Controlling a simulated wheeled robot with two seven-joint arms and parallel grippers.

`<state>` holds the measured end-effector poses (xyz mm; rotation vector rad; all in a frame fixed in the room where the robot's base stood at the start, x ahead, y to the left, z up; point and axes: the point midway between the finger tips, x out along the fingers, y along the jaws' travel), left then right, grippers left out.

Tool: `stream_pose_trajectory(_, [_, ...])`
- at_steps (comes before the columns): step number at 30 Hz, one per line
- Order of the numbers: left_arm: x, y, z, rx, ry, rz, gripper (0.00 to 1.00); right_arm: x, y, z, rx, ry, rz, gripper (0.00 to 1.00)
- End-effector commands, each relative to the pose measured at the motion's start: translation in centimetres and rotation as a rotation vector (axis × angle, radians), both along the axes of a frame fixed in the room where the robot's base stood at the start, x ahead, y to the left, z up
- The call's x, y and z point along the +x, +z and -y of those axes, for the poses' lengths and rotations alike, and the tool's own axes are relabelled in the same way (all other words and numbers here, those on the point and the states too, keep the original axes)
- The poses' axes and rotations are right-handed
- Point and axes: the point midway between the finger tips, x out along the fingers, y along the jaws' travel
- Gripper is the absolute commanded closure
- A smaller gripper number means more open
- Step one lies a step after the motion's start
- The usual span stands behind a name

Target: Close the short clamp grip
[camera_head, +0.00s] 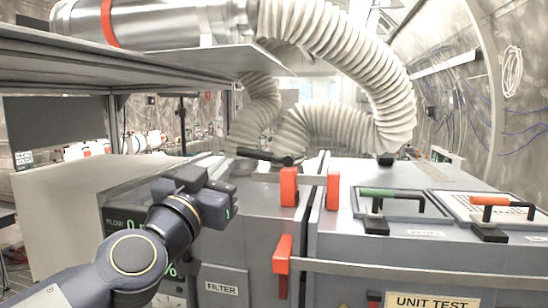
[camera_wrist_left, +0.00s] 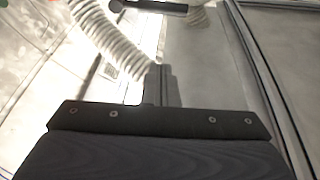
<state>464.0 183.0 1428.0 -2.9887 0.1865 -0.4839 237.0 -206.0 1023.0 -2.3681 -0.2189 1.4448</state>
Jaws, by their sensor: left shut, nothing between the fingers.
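The short clamp has two upright orange grips on the grey cabinets, a left one (camera_head: 289,187) and a right one (camera_head: 333,190). A short metal bar (camera_head: 312,179) spans the seam between them. Whether the clamp is latched is unclear. My left gripper (camera_head: 218,183) is left of the grips, apart from them, above the front of the left cabinet. It is shut and empty; its closed fingers also show in the left wrist view (camera_wrist_left: 160,84). No orange grip can be made out near the fingers there. My right gripper is out of view.
A lower orange grip (camera_head: 283,255) carries a long metal bar (camera_head: 410,270) across the right cabinet's front. A black handle (camera_head: 265,157) lies behind my gripper. Green (camera_head: 391,194) and orange (camera_head: 503,201) handles stand on the right cabinet. Ribbed hoses (camera_head: 345,60) hang above.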

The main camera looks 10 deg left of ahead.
Motion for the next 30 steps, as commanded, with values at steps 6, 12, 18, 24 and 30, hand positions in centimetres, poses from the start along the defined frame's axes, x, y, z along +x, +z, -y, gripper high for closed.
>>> stream_pose_trajectory(6, [1.7,1.6,0.0,-0.001,0.028,0.027,1.00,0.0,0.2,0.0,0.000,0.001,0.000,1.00])
stream_pose_trajectory(12, [5.5,2.9,0.4,0.000,0.027,0.026,1.00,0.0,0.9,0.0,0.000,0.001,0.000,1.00])
stream_pose_trajectory(18, [9.5,4.3,0.9,0.000,0.028,0.026,1.00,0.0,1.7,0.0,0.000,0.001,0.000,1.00])
stream_pose_trajectory(24, [11.1,1.5,0.7,0.001,0.029,0.025,1.00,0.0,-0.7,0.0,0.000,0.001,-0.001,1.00])
stream_pose_trajectory(30, [11.7,0.9,0.5,0.000,0.029,0.027,1.00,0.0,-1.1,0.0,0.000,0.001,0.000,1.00])
